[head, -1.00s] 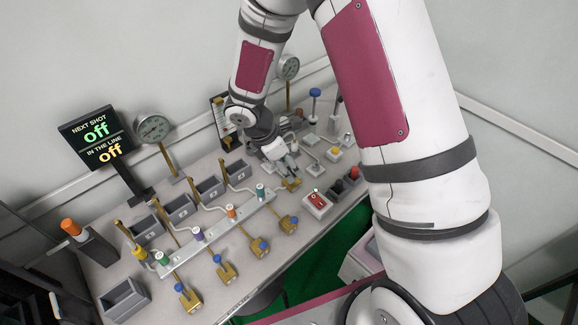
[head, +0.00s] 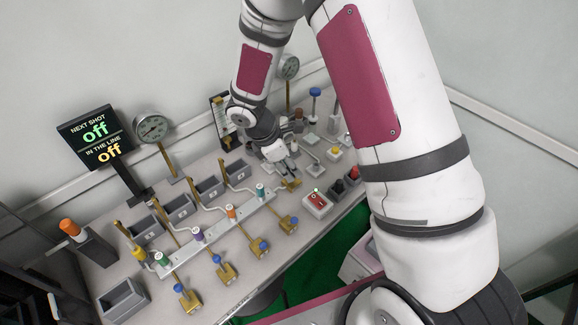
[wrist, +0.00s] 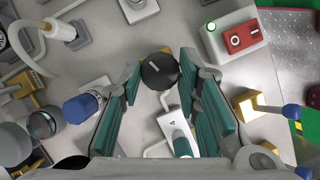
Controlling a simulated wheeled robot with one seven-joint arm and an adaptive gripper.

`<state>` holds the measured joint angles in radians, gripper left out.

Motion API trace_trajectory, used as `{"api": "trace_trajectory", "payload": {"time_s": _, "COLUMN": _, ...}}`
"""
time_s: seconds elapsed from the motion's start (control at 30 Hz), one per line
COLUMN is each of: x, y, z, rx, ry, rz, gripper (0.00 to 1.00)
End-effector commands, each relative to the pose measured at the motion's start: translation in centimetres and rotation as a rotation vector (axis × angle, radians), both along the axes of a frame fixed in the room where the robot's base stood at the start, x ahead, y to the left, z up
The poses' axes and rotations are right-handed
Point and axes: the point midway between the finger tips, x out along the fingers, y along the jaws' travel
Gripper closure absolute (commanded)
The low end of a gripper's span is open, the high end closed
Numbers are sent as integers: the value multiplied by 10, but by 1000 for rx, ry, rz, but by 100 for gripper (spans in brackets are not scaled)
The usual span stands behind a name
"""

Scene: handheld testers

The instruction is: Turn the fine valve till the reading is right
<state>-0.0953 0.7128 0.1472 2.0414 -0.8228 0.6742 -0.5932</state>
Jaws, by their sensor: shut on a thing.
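In the wrist view a round black knob (wrist: 160,71) with a pale line on top sits between the teal-padded fingertips of my gripper (wrist: 159,74). My gripper is shut on this knob. In the head view my gripper (head: 287,166) is low over the bench, and the knob is hidden there. A round gauge (head: 152,127) on a brass stem stands at the back left; a second gauge (head: 289,67) stands at the far back. Their readings are too small to tell. A black sign (head: 96,137) reads "NEXT SHOT off" and "IN THE LINE off".
A white box with a red switch (head: 317,203) and a lit green lamp stands right of my gripper. A rail (head: 215,231) with coloured-capped valves and several brass fittings fills the left. A blue-capped part (wrist: 82,108) stands close to the left finger.

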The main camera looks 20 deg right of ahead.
Motion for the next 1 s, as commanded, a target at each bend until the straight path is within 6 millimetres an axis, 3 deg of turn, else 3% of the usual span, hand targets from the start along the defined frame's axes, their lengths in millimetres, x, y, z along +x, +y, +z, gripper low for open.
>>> {"api": "trace_trajectory", "payload": {"time_s": 0.27, "x": 3, "y": -1, "z": -1, "rx": -2, "ry": 0, "rz": -262, "gripper": 97}}
{"api": "trace_trajectory", "payload": {"time_s": 0.6, "x": 2, "y": -1, "z": 0, "rx": -2, "ry": 2, "rz": -284, "gripper": 97}}
{"api": "trace_trajectory", "payload": {"time_s": 0.63, "x": 2, "y": -1, "z": 0, "rx": -2, "ry": 2, "rz": -284, "gripper": 63}}
{"api": "trace_trajectory", "payload": {"time_s": 0.7, "x": 2, "y": -1, "z": 0, "rx": -1, "ry": 2, "rz": -284, "gripper": 50}}
{"api": "trace_trajectory", "payload": {"time_s": 1.0, "x": 2, "y": 0, "z": 1, "rx": -1, "ry": 1, "rz": -283, "gripper": 50}}
